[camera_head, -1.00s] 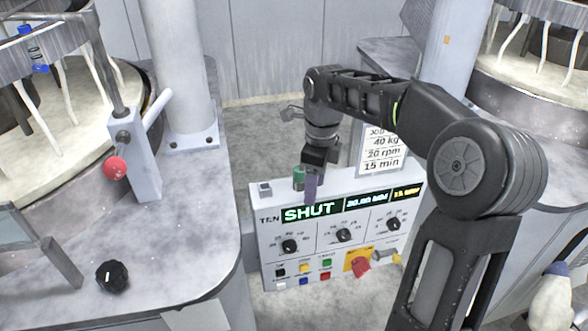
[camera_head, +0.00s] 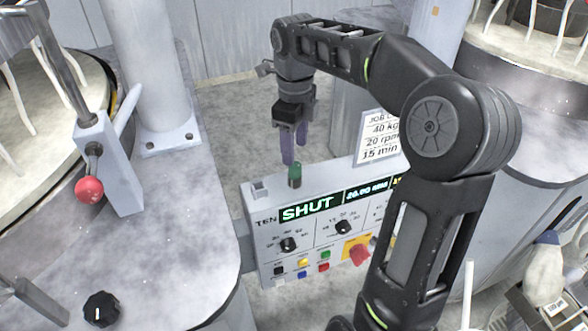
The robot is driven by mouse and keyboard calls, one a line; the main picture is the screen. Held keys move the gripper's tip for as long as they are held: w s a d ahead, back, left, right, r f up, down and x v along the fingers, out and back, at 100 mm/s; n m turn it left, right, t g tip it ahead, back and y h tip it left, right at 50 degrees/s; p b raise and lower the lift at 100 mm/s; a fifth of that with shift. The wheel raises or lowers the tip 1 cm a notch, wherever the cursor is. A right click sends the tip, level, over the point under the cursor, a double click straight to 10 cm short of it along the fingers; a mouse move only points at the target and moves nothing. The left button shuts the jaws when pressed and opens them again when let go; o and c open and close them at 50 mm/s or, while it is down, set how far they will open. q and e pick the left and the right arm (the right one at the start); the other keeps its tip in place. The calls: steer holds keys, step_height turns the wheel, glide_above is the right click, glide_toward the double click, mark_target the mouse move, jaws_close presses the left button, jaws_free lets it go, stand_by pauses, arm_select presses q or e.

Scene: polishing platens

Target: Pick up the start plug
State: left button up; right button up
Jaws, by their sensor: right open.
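A small green and dark cylinder, which looks like the start plug (camera_head: 295,175), stands upright on the top of the control box (camera_head: 327,178). My right gripper (camera_head: 294,157) points down with two purple fingers apart, and nothing shows between them. Its fingertips appear just above the green cylinder in the picture; I cannot tell the exact depth between them. My left gripper is not in view.
The box front has a lit SHUT display (camera_head: 311,210), knobs, several coloured buttons and a red switch (camera_head: 360,253). A job card (camera_head: 381,136) stands behind it. A lever with a red ball (camera_head: 89,190) and a black knob (camera_head: 101,308) are at left.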

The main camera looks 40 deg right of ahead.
mark_target(296, 164)
steer(key=shift+s+f, duration=0.1)
steer(key=shift+f, duration=0.45)
steer(key=shift+f, duration=0.25)
steer(key=shift+s+f+p, duration=0.1)
steer(key=shift+f+p, duration=0.8)
steer(key=shift+f, duration=1.45)
steer(key=shift+c, duration=0.3)
jaws_close()
